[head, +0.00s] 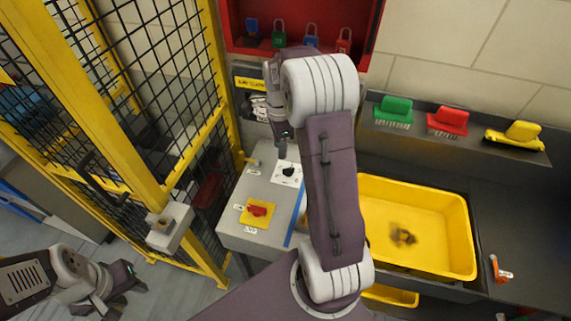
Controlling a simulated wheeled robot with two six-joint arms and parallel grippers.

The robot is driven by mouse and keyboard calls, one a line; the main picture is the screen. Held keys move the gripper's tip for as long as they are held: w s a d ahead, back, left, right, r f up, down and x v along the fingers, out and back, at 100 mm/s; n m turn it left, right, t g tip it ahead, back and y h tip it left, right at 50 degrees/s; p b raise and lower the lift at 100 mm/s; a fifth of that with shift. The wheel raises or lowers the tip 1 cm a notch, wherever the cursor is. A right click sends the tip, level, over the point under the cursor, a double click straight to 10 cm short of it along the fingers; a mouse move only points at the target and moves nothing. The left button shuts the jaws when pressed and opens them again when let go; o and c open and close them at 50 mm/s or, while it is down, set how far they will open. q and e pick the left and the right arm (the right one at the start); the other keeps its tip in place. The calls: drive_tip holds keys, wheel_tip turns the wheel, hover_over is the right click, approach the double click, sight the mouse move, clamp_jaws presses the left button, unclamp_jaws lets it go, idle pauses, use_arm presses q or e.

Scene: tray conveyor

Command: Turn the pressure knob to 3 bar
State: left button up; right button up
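A small black knob (288,171) sits on a white dial plate on the grey sloped control box. The marks on its dial are too small to read, so I cannot tell its setting. My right gripper (283,149) points down just above and beside this knob. Its fingers are seen edge-on, and I cannot tell whether they are open or touch the knob. My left gripper (133,281) is low at the left, away from the box, with nothing visible in it. Its finger gap is unclear.
A red switch (257,210) on a yellow plate is on the same box. A yellow mesh fence (178,170) stands close on the left. A yellow bin (425,225) is to the right. A red lock cabinet (233,25) and a shelf with brushes (447,122) are behind.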

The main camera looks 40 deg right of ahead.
sight(286, 169)
drive_tip(key=shift+s+d+f+m, duration=0.3)
drive_tip(key=shift+s+d+f, duration=0.4)
drive_tip(key=shift+d, duration=0.2)
wheel_tip(286, 169, down, 8)
drive_tip(key=shift+a+f+p, duration=0.1)
drive_tip(key=shift+f+p, duration=0.1)
drive_tip(key=shift+p, duration=0.4)
drive_tip(key=shift+a, duration=0.1)
clamp_jaws()
